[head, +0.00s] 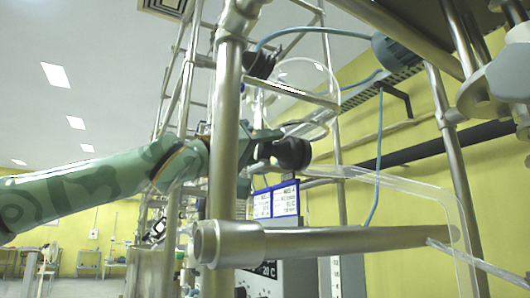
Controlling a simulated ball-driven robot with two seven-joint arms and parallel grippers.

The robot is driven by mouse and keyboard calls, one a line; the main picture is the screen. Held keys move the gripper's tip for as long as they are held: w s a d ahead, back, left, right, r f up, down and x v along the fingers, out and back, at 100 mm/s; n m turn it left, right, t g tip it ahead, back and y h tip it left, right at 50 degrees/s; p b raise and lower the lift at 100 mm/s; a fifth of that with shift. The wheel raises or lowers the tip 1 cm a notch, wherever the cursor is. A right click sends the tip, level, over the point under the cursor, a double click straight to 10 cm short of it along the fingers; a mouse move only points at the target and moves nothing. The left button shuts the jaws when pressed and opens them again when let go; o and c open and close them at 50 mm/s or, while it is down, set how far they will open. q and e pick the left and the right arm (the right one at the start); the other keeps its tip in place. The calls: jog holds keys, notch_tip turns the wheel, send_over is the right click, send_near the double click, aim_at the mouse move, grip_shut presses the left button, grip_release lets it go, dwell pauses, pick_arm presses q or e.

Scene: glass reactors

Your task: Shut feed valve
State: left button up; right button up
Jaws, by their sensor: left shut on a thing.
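A round black knob (292,153), which looks like the feed valve's handle, sits at the middle of the head view, beside a steel post. My left gripper (266,148) reaches in from the left behind the post and is shut on the black knob. The post hides part of the gripper, and the exact finger contact is hard to see. I cannot tell from this angle how far the valve is turned. My right gripper is not in view.
The upright steel post (223,140) stands close in front of my left wrist. A thick horizontal steel tube (330,242) crosses below. More frame poles stand at right.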

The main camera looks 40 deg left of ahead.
pick_arm(q)
jog(key=m+h, duration=0.2)
jog(key=m, duration=0.2)
jog(key=m+h+p, duration=0.1)
jog(key=m+h, duration=0.1)
jog(key=m, duration=0.2)
jog(key=shift+d+r, duration=0.1)
jog(key=shift+d, duration=0.05)
jog(key=m+g+h+p, duration=0.1)
jog(key=m+h, duration=0.1)
jog(key=m, duration=0.1)
jog(key=m+g+h+p, duration=0.1)
jog(key=m, duration=0.3)
jog(key=shift+s+d+m+h, duration=0.1)
jog(key=shift+m+h, duration=0.2)
jog(key=shift+h, duration=0.1)
jog(key=shift+m+g+h+p, duration=0.5)
jog(key=shift+m+g, duration=0.2)
jog(key=shift+m, duration=1)
jog(key=shift+d+m, duration=0.1)
jog(key=shift+m, duration=0.2)
jog(key=o, duration=1)
